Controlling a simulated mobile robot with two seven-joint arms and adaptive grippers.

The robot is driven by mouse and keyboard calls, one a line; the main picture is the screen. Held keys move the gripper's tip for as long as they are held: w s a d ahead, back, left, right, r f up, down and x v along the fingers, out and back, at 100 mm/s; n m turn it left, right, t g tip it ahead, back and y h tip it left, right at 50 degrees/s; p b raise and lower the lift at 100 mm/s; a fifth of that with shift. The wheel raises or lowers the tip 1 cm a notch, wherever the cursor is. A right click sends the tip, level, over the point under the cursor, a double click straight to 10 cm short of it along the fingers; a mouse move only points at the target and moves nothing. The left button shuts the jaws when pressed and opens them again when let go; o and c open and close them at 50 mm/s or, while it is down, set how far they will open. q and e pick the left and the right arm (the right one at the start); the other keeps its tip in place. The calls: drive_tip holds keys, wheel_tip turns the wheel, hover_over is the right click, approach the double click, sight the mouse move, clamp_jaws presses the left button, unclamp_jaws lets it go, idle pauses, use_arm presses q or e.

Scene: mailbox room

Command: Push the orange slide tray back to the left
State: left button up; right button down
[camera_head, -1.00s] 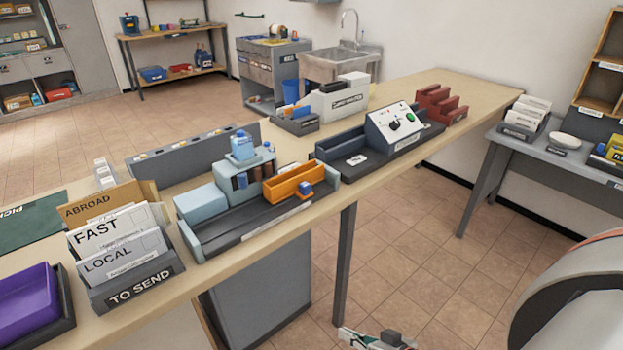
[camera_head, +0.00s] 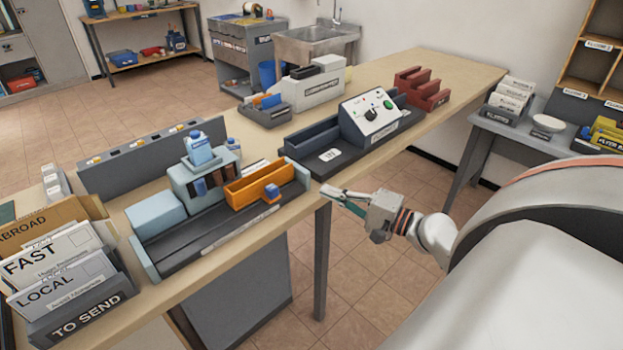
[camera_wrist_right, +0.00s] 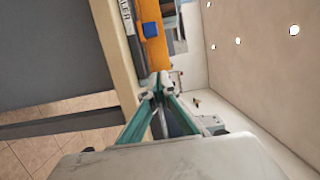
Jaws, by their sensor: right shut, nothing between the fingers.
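The orange slide tray (camera_head: 250,197) sits near the right end of a dark grey slide base (camera_head: 190,237) on the table. A blue knob (camera_head: 271,192) is on its front side. A light blue block (camera_head: 155,214) stands at the left end of the base. My right gripper (camera_head: 329,193) is shut and empty, to the right of the tray by the table's front edge, apart from it. In the right wrist view the shut fingertips (camera_wrist_right: 157,87) point toward the orange tray (camera_wrist_right: 156,55) and its blue knob (camera_wrist_right: 150,30). My left gripper is not in view.
A control box (camera_head: 371,116) with knobs stands right of the slide base. A red rack (camera_head: 423,90) is farther right. A "TO SEND" letter holder (camera_head: 80,322) stands at the left. The base between tray and light blue block looks clear.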

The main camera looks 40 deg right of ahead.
drive_tip(key=p, duration=0.3)
approach(283, 175)
drive_tip(key=x, duration=0.5)
drive_tip(key=shift+w, duration=0.1)
drive_tip(key=a, duration=0.2)
drive_tip(key=a+p, duration=0.1)
drive_tip(key=shift+s, duration=0.25)
drive_tip(key=shift+a+f, duration=0.1)
drive_tip(key=shift+a, duration=0.1)
drive_tip(key=shift+a, duration=0.15)
